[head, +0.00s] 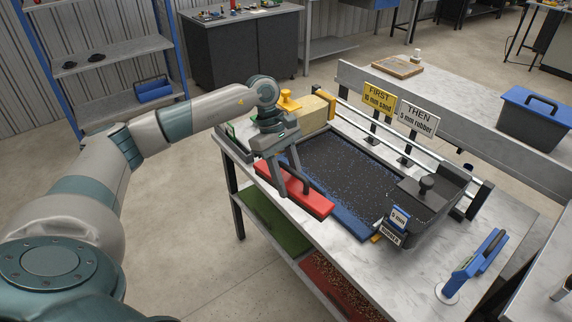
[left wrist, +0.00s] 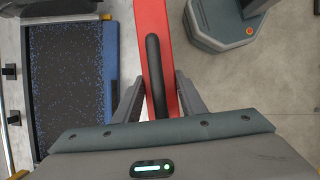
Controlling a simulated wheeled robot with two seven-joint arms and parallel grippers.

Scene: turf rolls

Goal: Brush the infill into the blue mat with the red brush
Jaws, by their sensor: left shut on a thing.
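My left gripper (head: 286,172) is shut on the handle of the red brush (head: 308,202). The brush's red body and black handle (left wrist: 155,75) lie between the fingers in the left wrist view. The blue mat (head: 345,226) lies on the workbench, mostly covered with black infill (head: 345,180) speckled with blue; its front strip is bare blue. It also shows in the left wrist view (left wrist: 110,70). The brush is held beside the mat's front-left edge, apart from it in the wrist view. My right gripper is in neither view.
A dark spreader box (head: 440,200) labelled 5 mm rubber stands at the mat's right end. A blue-handled tool (head: 476,265) stands at the front right. A yellow sign (head: 379,95) and a white sign (head: 417,117) stand behind the mat.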

